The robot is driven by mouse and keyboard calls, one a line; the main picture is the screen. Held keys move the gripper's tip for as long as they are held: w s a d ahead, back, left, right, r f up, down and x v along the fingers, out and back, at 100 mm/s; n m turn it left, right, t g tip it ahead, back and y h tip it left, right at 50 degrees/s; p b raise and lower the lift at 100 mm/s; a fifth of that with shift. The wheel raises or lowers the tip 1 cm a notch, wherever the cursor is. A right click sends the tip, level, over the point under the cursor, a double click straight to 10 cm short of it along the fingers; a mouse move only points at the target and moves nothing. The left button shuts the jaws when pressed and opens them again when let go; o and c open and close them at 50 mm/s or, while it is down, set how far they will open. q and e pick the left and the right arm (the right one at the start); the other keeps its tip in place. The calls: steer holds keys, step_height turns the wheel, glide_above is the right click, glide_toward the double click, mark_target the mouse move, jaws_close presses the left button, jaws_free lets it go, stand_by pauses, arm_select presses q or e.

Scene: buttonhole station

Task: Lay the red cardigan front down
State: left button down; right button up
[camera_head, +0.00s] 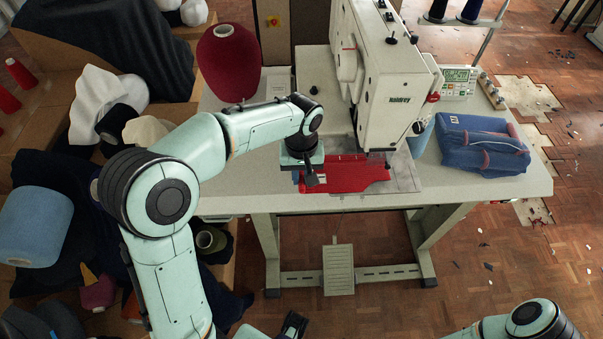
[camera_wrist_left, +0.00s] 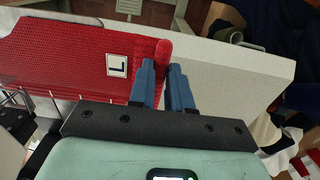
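The red cardigan front (camera_head: 358,174) lies flat on the pale machine plate under the buttonhole machine's head, its near edge towards the table's front. In the left wrist view it is a ribbed red knit panel (camera_wrist_left: 75,62) with a smooth red band and a white label marked "L" (camera_wrist_left: 117,66). My left gripper (camera_head: 311,180) is at the panel's left end, low over the table. In the left wrist view its two blue fingers (camera_wrist_left: 164,66) are close together, with the rolled red edge pinched between their tips.
The white buttonhole machine (camera_head: 392,95) stands close behind the panel. A blue folded bundle (camera_head: 482,145) lies on the table's right side, and a red yarn cone (camera_head: 227,62) stands at back left. The table's front left (camera_head: 235,203) is bare.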

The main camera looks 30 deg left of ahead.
arm_select(q)
steer(key=shift+r, duration=0.15)
arm_select(e)
steer(key=shift+w+r, duration=0.1)
steer(key=shift+r, duration=0.1)
stand_by(0.3)
arm_select(q)
steer(key=shift+s+d, duration=0.5)
steer(key=shift+s, duration=0.25)
steer(key=s+d+b, duration=0.2)
steer(key=s, duration=0.1)
steer(key=shift+s+d, duration=0.1)
steer(key=shift+s, duration=0.2)
arm_select(e)
steer(key=shift+s+f, duration=0.2)
steer(key=shift+f, duration=0.4)
steer(key=shift+s+f, duration=0.2)
steer(key=shift+f, duration=0.4)
arm_select(q)
steer(key=shift+s, duration=0.1)
